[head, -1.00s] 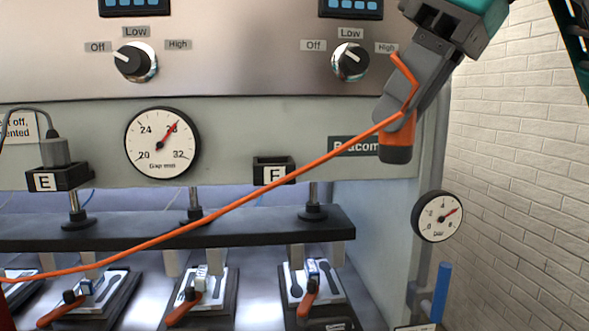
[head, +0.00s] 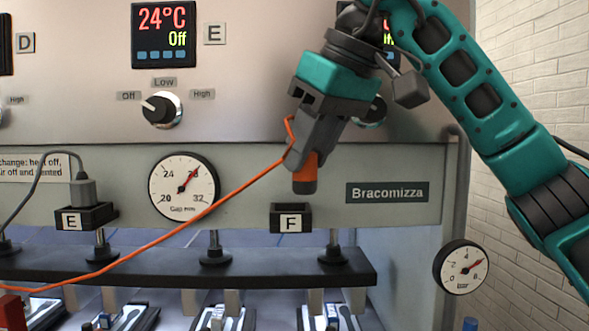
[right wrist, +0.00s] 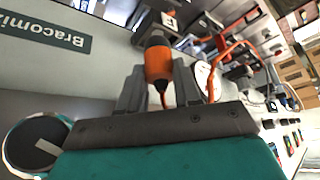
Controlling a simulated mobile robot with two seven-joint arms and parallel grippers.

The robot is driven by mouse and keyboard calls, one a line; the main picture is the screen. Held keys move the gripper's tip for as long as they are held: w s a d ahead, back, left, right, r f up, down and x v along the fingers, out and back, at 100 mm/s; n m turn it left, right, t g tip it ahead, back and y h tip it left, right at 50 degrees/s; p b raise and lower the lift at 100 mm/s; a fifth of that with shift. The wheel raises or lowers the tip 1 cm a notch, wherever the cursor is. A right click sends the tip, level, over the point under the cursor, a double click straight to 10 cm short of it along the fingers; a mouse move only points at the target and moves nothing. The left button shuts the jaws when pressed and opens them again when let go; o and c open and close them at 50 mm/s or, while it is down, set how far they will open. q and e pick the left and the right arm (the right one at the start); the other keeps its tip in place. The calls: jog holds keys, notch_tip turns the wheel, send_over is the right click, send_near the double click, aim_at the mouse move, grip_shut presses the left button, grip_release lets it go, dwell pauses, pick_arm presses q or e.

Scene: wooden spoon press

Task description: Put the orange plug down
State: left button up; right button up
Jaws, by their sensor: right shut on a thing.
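The orange plug (head: 305,174), with a dark tip, is held by my right gripper (head: 304,156). It points downward just above and slightly right of the black socket holder marked F (head: 291,218), apart from it in the head view. The orange cable (head: 207,208) runs from the plug down to the lower left. In the right wrist view the plug (right wrist: 158,62) sits between the two grey fingers (right wrist: 160,88), its dark tip toward the F holder (right wrist: 168,20). My left gripper is not in view.
The E holder (head: 85,216) has a grey plug (head: 84,192) in it. A gap dial (head: 184,191) and a knob (head: 161,109) are on the press front. Below are a dark bar (head: 190,265) and several spoon moulds. A pressure gauge (head: 463,267) is at the right.

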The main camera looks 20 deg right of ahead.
jog(key=shift+w+a, duration=0.25)
jog(key=shift+w, duration=0.25)
jog(key=shift+w+a, duration=0.25)
jog(key=shift+w, duration=0.2)
jog(key=f, duration=0.3)
jog(key=shift+w+a+f, duration=0.1)
jog(key=shift+w+f, duration=0.05)
jog(key=shift+w, duration=0.05)
jog(key=shift+f, duration=0.1)
jog(key=shift+f, duration=0.15)
jog(key=o, duration=0.8)
